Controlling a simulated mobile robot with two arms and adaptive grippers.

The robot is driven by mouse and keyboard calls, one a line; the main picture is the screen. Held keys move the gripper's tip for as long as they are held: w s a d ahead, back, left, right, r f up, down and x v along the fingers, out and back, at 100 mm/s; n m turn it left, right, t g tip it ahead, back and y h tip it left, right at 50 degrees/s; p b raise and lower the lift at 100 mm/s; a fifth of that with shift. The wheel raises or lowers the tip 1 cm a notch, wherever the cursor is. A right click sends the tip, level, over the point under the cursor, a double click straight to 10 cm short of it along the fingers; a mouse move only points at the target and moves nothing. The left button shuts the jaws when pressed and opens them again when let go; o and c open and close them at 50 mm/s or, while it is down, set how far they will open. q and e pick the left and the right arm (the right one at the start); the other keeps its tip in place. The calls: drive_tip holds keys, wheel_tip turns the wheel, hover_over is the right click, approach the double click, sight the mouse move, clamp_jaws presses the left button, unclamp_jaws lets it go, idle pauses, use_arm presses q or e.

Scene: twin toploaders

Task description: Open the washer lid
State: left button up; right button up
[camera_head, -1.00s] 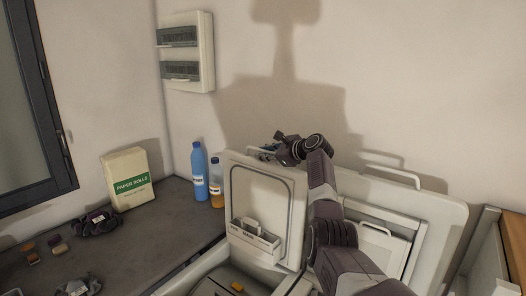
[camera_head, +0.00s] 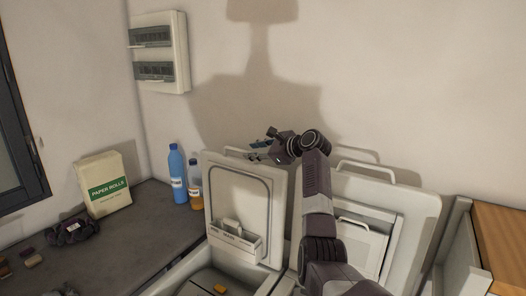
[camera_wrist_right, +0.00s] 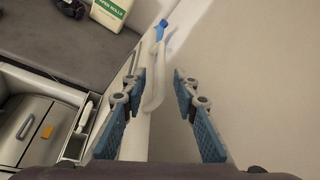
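The left toploader's lid (camera_head: 237,190) stands upright, with its inner side and dispenser tray (camera_head: 233,238) facing me. A second, right-hand toploader lid (camera_head: 405,205) also stands upright, partly hidden by my right arm. My right gripper (camera_head: 262,150) is just above the top right part of the left lid. In the right wrist view my right gripper (camera_wrist_right: 160,73) has its fingers spread apart, with a white lid handle (camera_wrist_right: 153,92) showing between them; I see no grip on it. My left gripper is not in view.
A dark counter (camera_head: 140,225) at the left holds a paper rolls pack (camera_head: 103,185), a blue bottle (camera_head: 177,172) and an amber bottle (camera_head: 195,185). The wall is close behind the lids. A wooden-topped cabinet (camera_head: 500,240) stands at the right.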

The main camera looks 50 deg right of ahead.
drive_tip(key=v, duration=0.5)
drive_tip(key=shift+f, duration=0.1)
idle(0.4)
